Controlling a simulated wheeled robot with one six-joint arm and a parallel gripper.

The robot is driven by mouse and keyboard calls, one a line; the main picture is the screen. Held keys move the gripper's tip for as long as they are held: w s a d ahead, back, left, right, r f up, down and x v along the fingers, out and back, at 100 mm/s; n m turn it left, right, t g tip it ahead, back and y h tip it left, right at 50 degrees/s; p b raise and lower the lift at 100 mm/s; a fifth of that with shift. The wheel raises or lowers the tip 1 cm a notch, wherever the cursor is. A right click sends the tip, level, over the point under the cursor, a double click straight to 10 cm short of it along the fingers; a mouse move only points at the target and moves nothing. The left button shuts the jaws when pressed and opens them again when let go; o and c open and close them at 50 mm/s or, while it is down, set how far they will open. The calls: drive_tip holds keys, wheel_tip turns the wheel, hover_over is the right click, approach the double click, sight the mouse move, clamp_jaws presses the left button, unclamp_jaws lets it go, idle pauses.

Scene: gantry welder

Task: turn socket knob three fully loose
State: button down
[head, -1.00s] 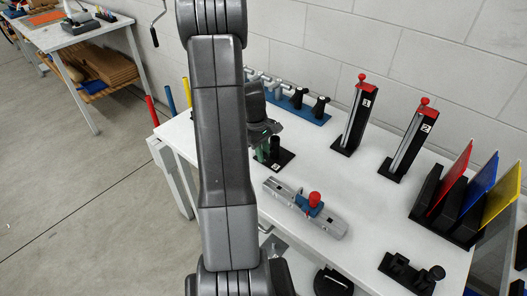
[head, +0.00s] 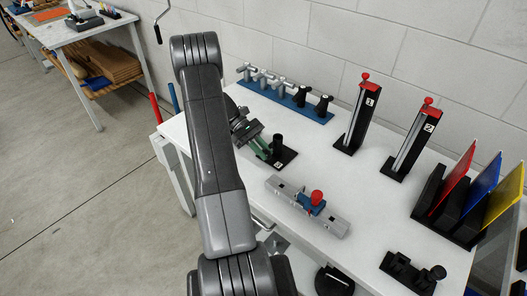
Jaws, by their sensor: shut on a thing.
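A small black socket stand (head: 288,157) sits on the white table, with an upright black post (head: 277,143) on it. A small pale mark, too small to read surely, is on its front-left edge. My gripper (head: 266,152) has green fingers and reaches in from the upper left, tilted down and to the right. Its tips are at the stand's left side, low beside the post, shut on what seems to be the socket knob. The knob itself is hidden by the fingers, so how far it is turned cannot be told.
A grey rail with a red-topped blue slider (head: 311,203) lies in front. A blue rack (head: 290,101) with several handles stands behind. Two black towers (head: 358,118) with red tops, coloured panels (head: 478,195) and a black fixture (head: 412,273) stand to the right.

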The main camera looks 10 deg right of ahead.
drive_tip(key=shift+w+f+g+h, duration=0.1)
drive_tip(key=shift+g+h, duration=0.3)
drive_tip(key=shift+g, duration=0.1)
drive_tip(key=shift+b, duration=0.3)
drive_tip(key=c, duration=1.4)
unclamp_jaws()
drive_tip(key=shift+o, duration=0.2)
wheel_tip(320, 180, up, 10)
drive_tip(key=shift+b, duration=0.85)
